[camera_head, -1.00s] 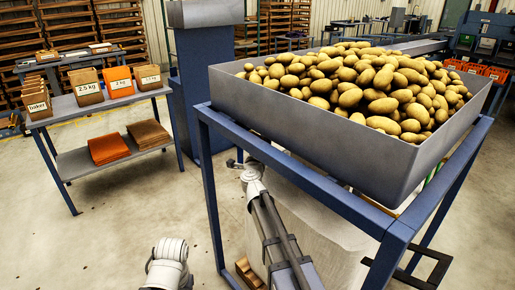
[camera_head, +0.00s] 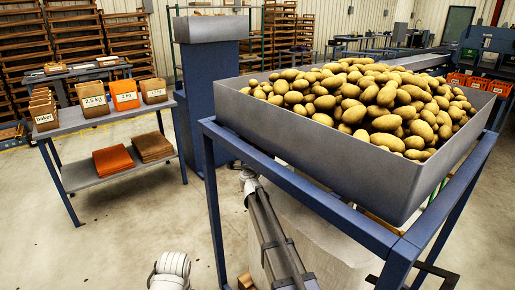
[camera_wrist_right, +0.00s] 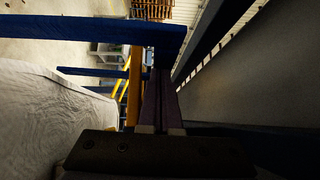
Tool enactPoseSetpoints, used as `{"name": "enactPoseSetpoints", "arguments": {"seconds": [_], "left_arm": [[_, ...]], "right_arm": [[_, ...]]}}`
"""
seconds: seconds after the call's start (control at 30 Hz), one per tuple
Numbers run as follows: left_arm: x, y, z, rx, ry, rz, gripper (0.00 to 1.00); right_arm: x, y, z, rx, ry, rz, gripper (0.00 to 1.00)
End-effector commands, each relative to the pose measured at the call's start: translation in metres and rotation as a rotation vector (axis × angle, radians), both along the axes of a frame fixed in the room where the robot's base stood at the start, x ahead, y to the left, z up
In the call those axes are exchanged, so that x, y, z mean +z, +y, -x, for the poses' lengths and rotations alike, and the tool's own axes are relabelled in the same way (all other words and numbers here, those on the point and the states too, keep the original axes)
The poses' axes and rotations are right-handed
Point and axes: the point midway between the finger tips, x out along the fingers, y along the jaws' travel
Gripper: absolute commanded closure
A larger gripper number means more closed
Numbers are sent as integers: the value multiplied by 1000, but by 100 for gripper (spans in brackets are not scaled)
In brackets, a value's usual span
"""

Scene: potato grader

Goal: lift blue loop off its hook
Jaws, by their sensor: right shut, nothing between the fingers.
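I cannot pick out the blue loop or its hook in either view. The right wrist view shows my right gripper (camera_wrist_right: 160,88) from behind, dark and in shadow, with its two long fingers together and nothing visible between them. Its tips are close to a blue bar (camera_wrist_right: 110,54) that crosses the picture; I cannot tell whether they touch it. In the head view my right arm reaches forward beside the hopper stand, and its gripper is hidden there. Only a white link of my left arm shows at the bottom; its gripper is out of view.
A grey hopper (camera_head: 330,160) full of potatoes (camera_head: 375,105) stands on a blue frame (camera_head: 300,190). A pale sack-like surface (camera_wrist_right: 50,110) and a yellow bar (camera_wrist_right: 134,90) are beside the right gripper. A shelf table (camera_head: 110,121) with labelled bags stands left.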

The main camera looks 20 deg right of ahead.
Motion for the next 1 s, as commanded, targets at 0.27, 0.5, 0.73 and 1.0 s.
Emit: {"name": "enactPoseSetpoints", "arguments": {"seconds": [0.27,0.5,0.73,1.0], "left_arm": [[3,0,0,0,0,0,100],[5,0,0,0,0,0,100],[2,0,0,0,0,0,100],[-6,0,0,0,0,0,100]], "right_arm": [[3,5,-14,1,-1,0,100],[5,14,-39,1,-2,1,100],[3,24,-69,1,-2,1,100],[-6,36,-99,1,-1,1,100]]}}
